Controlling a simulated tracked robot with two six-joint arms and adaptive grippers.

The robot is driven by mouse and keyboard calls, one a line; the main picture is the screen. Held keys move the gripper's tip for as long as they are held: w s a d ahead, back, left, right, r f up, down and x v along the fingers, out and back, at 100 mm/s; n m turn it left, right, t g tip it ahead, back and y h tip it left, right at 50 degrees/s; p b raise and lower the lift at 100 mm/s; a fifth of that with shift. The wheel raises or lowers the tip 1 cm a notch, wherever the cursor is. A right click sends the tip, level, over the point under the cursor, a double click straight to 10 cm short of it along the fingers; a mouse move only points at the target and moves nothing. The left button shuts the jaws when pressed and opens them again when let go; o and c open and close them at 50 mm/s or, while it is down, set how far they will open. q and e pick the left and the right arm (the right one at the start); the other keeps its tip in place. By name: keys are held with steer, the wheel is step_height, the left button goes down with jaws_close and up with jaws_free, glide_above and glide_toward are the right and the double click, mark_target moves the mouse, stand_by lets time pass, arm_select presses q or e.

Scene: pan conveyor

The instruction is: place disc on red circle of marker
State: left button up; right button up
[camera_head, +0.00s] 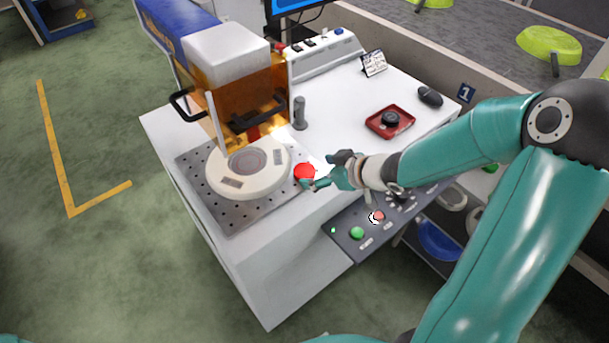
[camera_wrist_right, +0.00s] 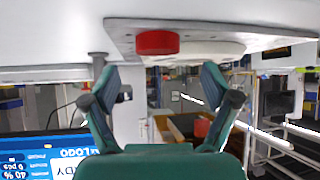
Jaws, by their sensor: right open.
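A short red disc-like cylinder (camera_head: 304,171) sits by the right edge of a perforated metal plate (camera_head: 222,213) on the orange-hooded machine. It also shows in the right wrist view (camera_wrist_right: 157,42), against the plate. A large cream round piece (camera_head: 246,182) with a grey centre lies on the same plate, to the left of the red cylinder. I cannot make out a separate red circle on the plate. My right gripper (camera_head: 326,172) is just right of the red cylinder. In the right wrist view its fingers (camera_wrist_right: 160,85) are spread with nothing between them. My left gripper is out of view.
The orange hood (camera_head: 245,97) stands behind the plate. A red tray (camera_head: 376,126) with a dark round piece, a black mouse (camera_head: 430,96) and a small sign (camera_head: 373,63) are on the white top. A button panel (camera_head: 346,238) lies below my right gripper.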

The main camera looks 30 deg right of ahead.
mark_target(306, 171)
steer(key=b+x, duration=0.1)
steer(key=x, duration=0.3)
steer(key=shift+w+d+f+b, duration=0.1)
steer(key=shift+w+f+b, duration=0.1)
steer(key=shift+f+b, duration=0.1)
steer(key=shift+w, duration=0.15)
steer(key=shift+c, duration=0.4)
